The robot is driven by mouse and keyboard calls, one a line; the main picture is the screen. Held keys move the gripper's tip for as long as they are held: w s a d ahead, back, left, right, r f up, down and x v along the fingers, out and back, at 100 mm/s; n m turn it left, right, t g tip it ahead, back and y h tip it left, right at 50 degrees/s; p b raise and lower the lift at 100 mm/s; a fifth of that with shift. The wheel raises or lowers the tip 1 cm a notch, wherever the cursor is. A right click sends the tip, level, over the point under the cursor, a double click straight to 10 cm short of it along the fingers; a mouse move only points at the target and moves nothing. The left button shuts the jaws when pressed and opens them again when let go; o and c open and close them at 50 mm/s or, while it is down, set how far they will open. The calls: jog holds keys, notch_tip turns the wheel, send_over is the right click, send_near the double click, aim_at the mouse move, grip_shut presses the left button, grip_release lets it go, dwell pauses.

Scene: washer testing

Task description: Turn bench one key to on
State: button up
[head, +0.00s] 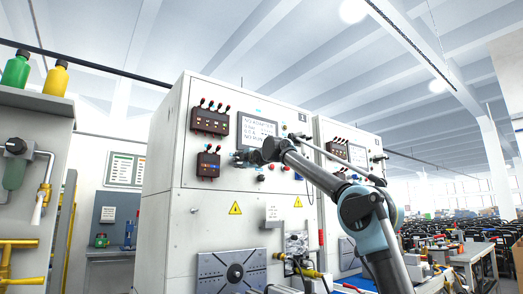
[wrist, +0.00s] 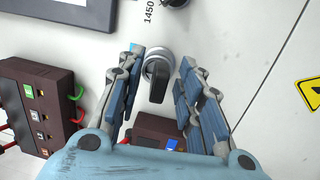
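The key switch (wrist: 157,80) shows in the wrist view as a dark handle on a round metal collar, set in the white panel. My gripper (wrist: 161,64) is open, with one finger on each side of the key and a visible gap to both. In the head view my gripper (head: 246,157) is at the front of the white bench cabinet (head: 215,212), below its screen (head: 257,131). The gripper hides the key there. I cannot tell the key's set position from its markings.
A dark terminal box (wrist: 45,105) with coloured leads is at the left in the wrist view, and another dark box (wrist: 158,128) is partly behind my fingers. A grey-framed screen (wrist: 75,12) is at the top. A second cabinet (head: 335,128) stands to the right.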

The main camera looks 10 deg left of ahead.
jog(key=shift+s+d, duration=0.1)
jog(key=v, duration=1.1)
jog(key=shift+d, duration=0.5)
